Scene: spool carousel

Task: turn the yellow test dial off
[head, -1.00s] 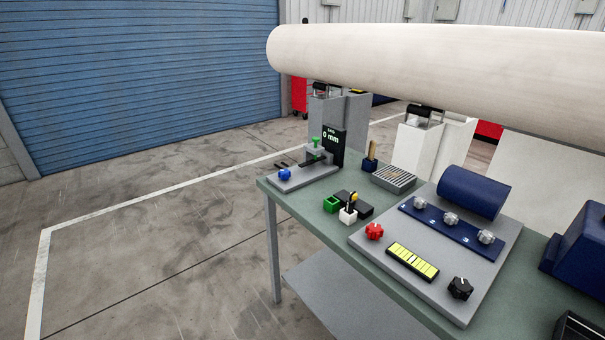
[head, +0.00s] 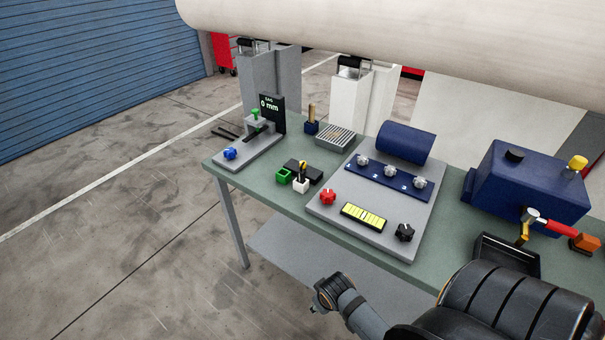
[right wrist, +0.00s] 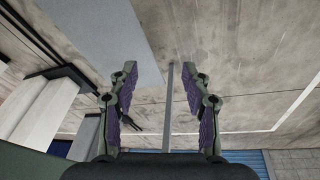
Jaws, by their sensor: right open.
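A yellow knob (head: 577,163), which I take as the test dial, sits on top of a dark blue box (head: 530,190) at the right of the green table (head: 265,205). Its pointer setting is too small to read. My right gripper (right wrist: 160,68) is open and empty in the right wrist view, with purple finger pads, above the concrete floor. In the head view my right arm reaches in from the bottom right, in front of the table and well away from the knob; its fingers cannot be made out. My left gripper is not in view.
A grey panel (head: 375,229) holds a red knob (head: 327,197), black knob (head: 404,232) and several silver knobs. A large pale roll (head: 400,40) hangs above.

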